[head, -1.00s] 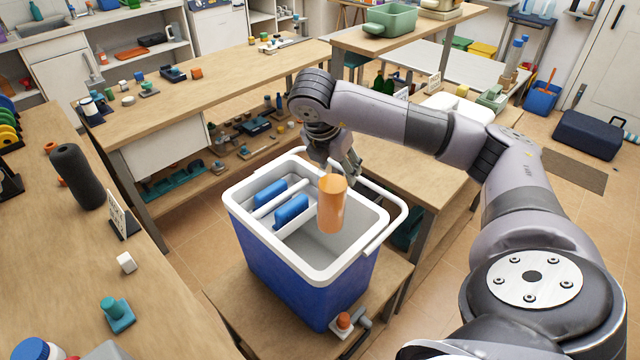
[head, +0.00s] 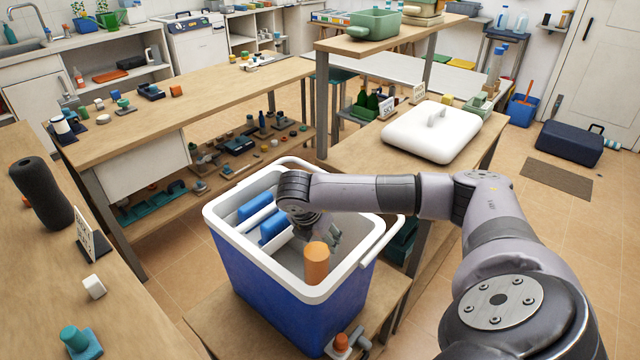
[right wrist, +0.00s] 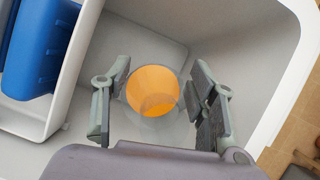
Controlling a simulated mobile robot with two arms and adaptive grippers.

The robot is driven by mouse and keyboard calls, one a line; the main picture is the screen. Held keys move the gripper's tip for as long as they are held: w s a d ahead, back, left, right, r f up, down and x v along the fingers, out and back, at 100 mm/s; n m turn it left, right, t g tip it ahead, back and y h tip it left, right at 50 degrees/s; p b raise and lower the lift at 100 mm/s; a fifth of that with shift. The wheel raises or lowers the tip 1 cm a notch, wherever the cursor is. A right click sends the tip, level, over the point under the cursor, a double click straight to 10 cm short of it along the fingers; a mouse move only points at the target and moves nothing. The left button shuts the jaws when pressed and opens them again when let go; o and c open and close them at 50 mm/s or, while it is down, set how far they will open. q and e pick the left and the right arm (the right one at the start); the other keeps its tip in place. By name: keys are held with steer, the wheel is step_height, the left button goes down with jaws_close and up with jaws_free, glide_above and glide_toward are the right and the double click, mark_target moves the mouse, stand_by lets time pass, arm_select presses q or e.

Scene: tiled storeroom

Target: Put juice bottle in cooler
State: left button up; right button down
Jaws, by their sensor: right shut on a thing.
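The juice bottle (head: 316,264) is an orange cylinder, upright inside the open cooler (head: 268,287), in its larger compartment. The cooler is blue with a white rim and inside. My right gripper (head: 325,240) reaches down into the cooler and is shut on the bottle. In the right wrist view the bottle (right wrist: 153,88) shows between the two fingers (right wrist: 162,98), above the grey floor of the cooler (right wrist: 245,90). I cannot tell whether its base touches that floor. My left gripper is out of view.
Blue ice packs (head: 255,206) sit behind a white divider in the cooler. The cooler's white handle (head: 383,242) lies at its right side. A white lid (head: 432,132) rests on the bench behind. A small red-topped object (head: 341,343) stands by the cooler's front.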

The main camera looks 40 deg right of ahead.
mark_target(310, 254)
step_height(310, 254, down, 12)
steer(key=shift+f, duration=0.25)
stand_by(0.3)
steer(key=c, duration=0.6)
jaws_free()
steer(key=v, duration=1.2)
